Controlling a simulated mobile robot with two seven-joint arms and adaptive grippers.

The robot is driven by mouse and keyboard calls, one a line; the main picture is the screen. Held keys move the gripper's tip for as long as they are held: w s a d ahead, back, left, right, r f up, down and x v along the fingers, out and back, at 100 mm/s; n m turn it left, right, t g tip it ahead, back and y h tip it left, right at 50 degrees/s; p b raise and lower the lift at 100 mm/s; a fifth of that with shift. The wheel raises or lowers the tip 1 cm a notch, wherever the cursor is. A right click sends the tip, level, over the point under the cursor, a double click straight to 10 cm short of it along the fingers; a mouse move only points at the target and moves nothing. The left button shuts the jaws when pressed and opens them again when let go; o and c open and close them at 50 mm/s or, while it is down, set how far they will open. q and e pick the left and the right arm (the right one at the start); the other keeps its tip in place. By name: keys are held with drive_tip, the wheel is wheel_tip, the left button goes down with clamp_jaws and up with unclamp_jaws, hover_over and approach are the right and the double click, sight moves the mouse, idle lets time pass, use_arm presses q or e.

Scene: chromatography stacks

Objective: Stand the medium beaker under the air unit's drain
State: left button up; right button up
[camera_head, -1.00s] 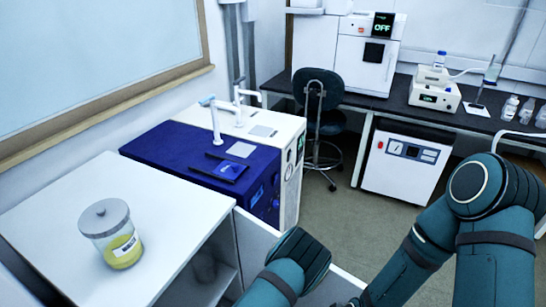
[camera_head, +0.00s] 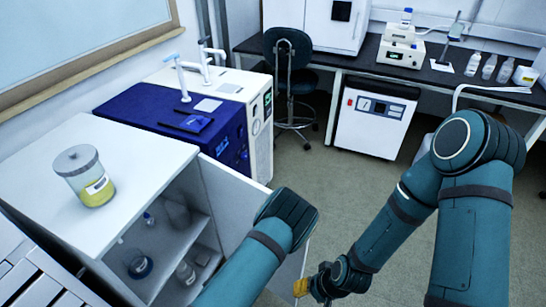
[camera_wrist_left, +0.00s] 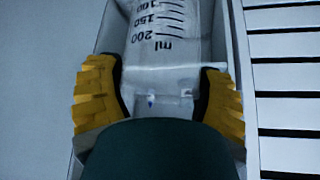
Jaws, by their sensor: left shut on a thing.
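In the left wrist view, my left gripper (camera_wrist_left: 160,100) has its yellow fingers shut on a clear graduated vessel (camera_wrist_left: 170,55), apparently the medium beaker. Its marks read 100, 150 and 200 ml; its lower part is hidden by my wrist. This gripper and the vessel are out of sight in the head view. A white unit with a gauge and panel (camera_head: 372,122) stands under the bench, possibly the air unit; I cannot make out its drain. My right gripper (camera_head: 301,288) shows only a yellow tip low in the head view, its opening unclear.
A white cabinet (camera_head: 135,165) stands open at the left, with glassware on its shelves and a lidded jar (camera_head: 85,175) on top. Its open door (camera_head: 225,195) sticks out. A chair (camera_head: 288,75) stands before the bench. The floor (camera_head: 350,180) is clear in the middle.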

use_arm(q)
drive_tip(key=w+d+r+m+t+h, duration=0.1)
drive_tip(key=w+r+m, duration=0.1)
drive_tip(key=w+r, duration=0.45)
drive_tip(key=w+d+r+m+h, duration=0.1)
drive_tip(key=w+r+m, duration=0.15)
drive_tip(key=r, duration=0.75)
wheel_tip(320, 180, up, 16)
drive_tip(key=a+m+t+h, duration=0.1)
drive_tip(key=m+h, duration=0.1)
drive_tip(key=m, duration=0.2)
drive_tip(key=shift+w+f+h, duration=0.2)
drive_tip(key=shift+w+h, duration=0.05)
drive_tip(key=shift+h, duration=0.05)
